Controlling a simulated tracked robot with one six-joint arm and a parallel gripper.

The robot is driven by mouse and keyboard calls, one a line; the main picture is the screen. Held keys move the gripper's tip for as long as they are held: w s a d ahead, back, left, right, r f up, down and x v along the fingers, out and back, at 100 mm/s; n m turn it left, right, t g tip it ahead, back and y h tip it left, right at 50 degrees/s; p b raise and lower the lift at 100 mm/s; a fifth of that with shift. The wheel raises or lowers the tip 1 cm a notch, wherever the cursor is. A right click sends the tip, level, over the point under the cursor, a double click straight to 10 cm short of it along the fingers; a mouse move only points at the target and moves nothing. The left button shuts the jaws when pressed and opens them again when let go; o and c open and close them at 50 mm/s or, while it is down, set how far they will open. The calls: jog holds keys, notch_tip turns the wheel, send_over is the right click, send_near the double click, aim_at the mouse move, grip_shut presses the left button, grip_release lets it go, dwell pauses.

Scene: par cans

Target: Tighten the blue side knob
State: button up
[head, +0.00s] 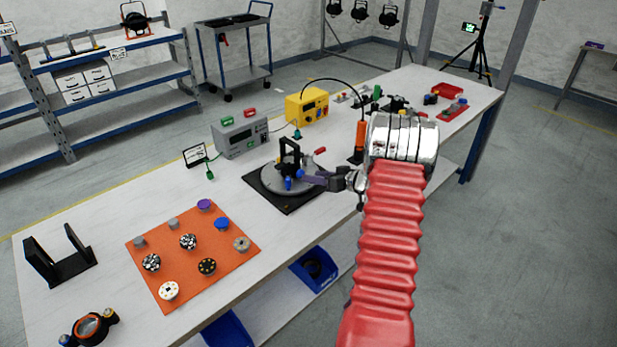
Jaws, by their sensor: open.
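A small blue knob (288,183) sits low at the front of a black upright bracket (290,158). The bracket stands on a grey round plate (268,183) on a black square base (276,203). My gripper (308,179) is open and reaches in from the right, its fingers pointing left toward the blue knob. The fingertips are close to the knob; I cannot tell whether they touch it. A red-ended lever (320,151) stands behind the gripper. The fingers cover part of the plate's right side.
An orange mat (170,248) with several round pieces, including a blue one (222,223), lies to the left. A grey device (240,135) and a yellow box (307,106) stand behind the plate. Bare bench lies left of the base.

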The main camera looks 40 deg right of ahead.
jog(key=v, duration=0.8)
jog(key=shift+s, duration=0.4)
jog(key=shift+r, duration=0.1)
jog(key=a+r+n+g+y, duration=0.15)
jog(key=a+r, duration=0.25)
jog(key=a, duration=0.6)
jog(key=a+r+g+y, duration=0.1)
jog(key=a+r+g, duration=0.25)
jog(key=a, duration=0.65)
jog(key=a+r+n+g+y, duration=0.15)
jog(key=a+r, duration=0.35)
jog(key=a, duration=0.5)
jog(key=s+a+r+g+h, duration=0.25)
jog(key=s+a, duration=0.55)
jog(key=a, duration=0.4)
jog(key=s+a+r+h, duration=0.1)
jog(key=s+a, duration=0.1)
jog(key=s, duration=0.4)
jog(key=s+a+r+m+t+h, duration=0.1)
jog(key=s+a+r+h, duration=0.1)
jog(key=s, duration=0.5)
jog(key=shift+a+r, duration=0.25)
jog(key=shift+c, duration=0.4)
